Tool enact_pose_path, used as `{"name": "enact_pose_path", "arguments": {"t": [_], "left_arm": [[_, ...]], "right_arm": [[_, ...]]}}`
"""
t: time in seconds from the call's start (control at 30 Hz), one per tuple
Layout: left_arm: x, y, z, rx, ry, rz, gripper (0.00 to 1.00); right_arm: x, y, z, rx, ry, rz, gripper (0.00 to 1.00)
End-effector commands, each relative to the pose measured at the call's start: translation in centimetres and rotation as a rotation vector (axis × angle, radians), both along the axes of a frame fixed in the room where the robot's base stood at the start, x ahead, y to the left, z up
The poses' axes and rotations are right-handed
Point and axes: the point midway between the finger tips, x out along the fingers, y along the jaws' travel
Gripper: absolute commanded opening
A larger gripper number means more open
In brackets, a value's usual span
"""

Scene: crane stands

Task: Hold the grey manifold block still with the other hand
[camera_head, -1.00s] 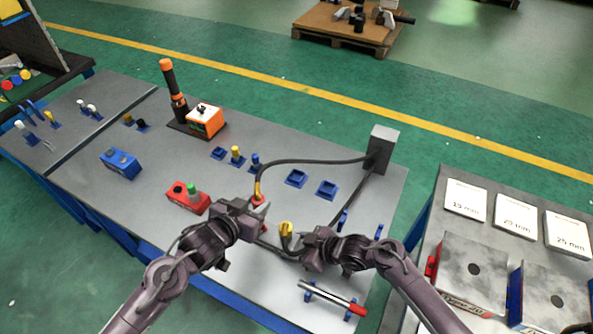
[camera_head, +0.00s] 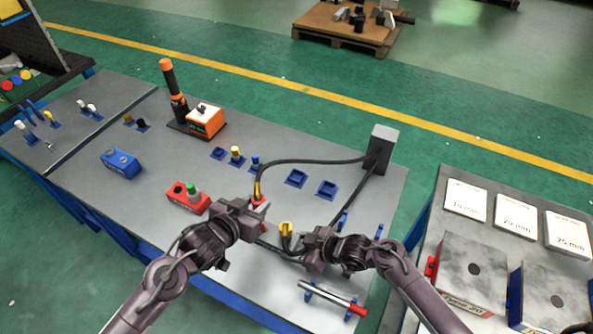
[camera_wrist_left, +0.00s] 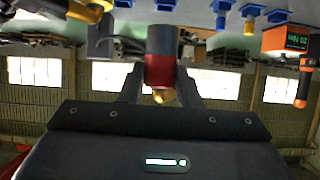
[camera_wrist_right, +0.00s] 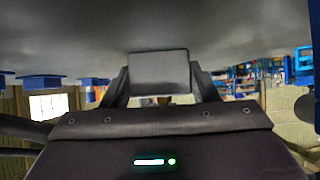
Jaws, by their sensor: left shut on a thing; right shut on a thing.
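The grey manifold block (camera_wrist_right: 158,73) is between the fingers of my right gripper (camera_wrist_right: 160,90) in the right wrist view. In the head view my right gripper (camera_head: 306,243) is low over the near part of the bench and hides most of the block. A yellow fitting (camera_head: 286,230) stands just left of its fingertips; I cannot tell whether it joins the block. My left gripper (camera_head: 258,212) is shut on a grey and red cylindrical piece with a yellow tip (camera_wrist_left: 160,60), apparently the end of the black hose (camera_head: 305,160).
A grey post box (camera_head: 381,145) carries the hoses at the bench's right. A red button box (camera_head: 187,198) is left of my left gripper. A red-ended rod (camera_head: 330,298) lies on blue holders near the front.

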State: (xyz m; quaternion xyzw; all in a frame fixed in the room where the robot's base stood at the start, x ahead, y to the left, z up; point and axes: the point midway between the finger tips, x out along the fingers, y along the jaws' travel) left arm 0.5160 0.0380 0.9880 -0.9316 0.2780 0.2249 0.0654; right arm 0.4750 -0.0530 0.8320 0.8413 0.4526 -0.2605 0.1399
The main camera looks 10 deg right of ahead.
Motion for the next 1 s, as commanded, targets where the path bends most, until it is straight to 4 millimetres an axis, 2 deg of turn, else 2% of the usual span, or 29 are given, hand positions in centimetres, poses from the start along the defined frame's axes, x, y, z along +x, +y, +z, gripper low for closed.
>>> {"name": "enact_pose_path", "arguments": {"t": [0.2,0.37,0.5,0.7,1.0], "left_arm": [[0.0,0.0,0.2,0.0,-0.002,-0.005,0.04],[0.2,0.2,1.3,0.002,-0.006,-0.051,0.04],[-0.1,0.0,-1.7,0.001,0.004,-0.052,0.04],[0.0,0.1,-4.2,0.001,0.0,-0.051,0.04],[0.0,0.1,-4.8,0.001,-0.002,-0.051,0.04]], "right_arm": [[0.0,0.0,0.0,0.0,0.0,-0.001,0.23],[0.0,0.0,0.0,0.0,0.0,-0.001,0.23],[0.0,0.0,0.0,0.0,0.0,-0.001,0.23],[0.0,0.0,0.0,0.0,0.0,-0.001,0.23],[0.0,0.0,0.0,0.0,0.0,-0.001,0.23]]}}
